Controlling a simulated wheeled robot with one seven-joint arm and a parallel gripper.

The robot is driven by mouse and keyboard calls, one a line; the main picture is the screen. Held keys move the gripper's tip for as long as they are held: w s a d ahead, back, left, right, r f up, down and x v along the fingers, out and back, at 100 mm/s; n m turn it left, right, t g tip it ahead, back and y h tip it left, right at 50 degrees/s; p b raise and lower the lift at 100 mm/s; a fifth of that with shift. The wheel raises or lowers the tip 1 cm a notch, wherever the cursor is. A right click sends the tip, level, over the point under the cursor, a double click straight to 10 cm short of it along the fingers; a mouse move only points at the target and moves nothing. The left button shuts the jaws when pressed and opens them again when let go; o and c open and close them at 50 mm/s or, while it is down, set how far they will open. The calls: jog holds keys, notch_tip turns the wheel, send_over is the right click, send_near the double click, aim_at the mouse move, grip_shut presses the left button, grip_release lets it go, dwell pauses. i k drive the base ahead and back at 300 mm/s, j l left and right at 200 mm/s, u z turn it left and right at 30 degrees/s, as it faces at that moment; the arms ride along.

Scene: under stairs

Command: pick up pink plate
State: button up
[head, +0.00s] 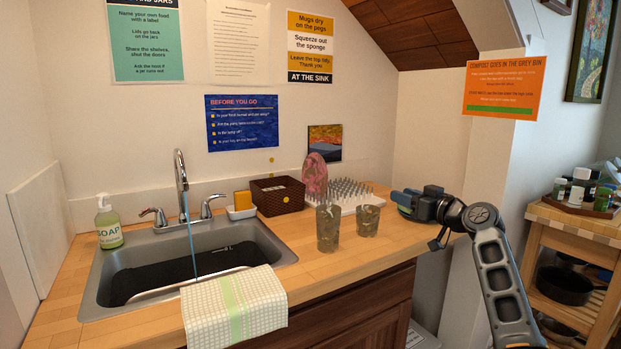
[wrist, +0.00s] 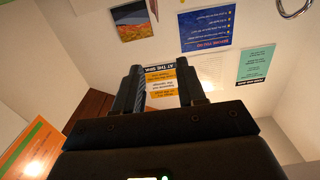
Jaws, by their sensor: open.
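The pink plate (head: 314,174) stands on edge at the left end of the white peg drying rack (head: 350,203), near the back wall. Its lower part is partly hidden by the rack and a glass. My gripper (head: 399,201) is at the right end of the counter, to the right of the rack and apart from the plate. In the wrist view my gripper (wrist: 160,84) is open, with nothing between its fingers. The plate is not in the wrist view, which shows walls and signs.
Two patterned glasses (head: 328,228) (head: 367,220) stand in front of the rack. A brown basket (head: 277,196) is left of it. The sink (head: 180,262), soap bottle (head: 108,222) and towel (head: 234,306) are farther left. A sloped ceiling (head: 415,30) hangs above right.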

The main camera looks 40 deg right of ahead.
aim_at(314, 173)
jog(key=i+l, duration=0.15)
jog(key=i, duration=0.25)
jog(key=i+l, duration=0.15)
jog(key=i, duration=0.25)
jog(key=i+l, duration=0.15)
jog(key=i, duration=0.25)
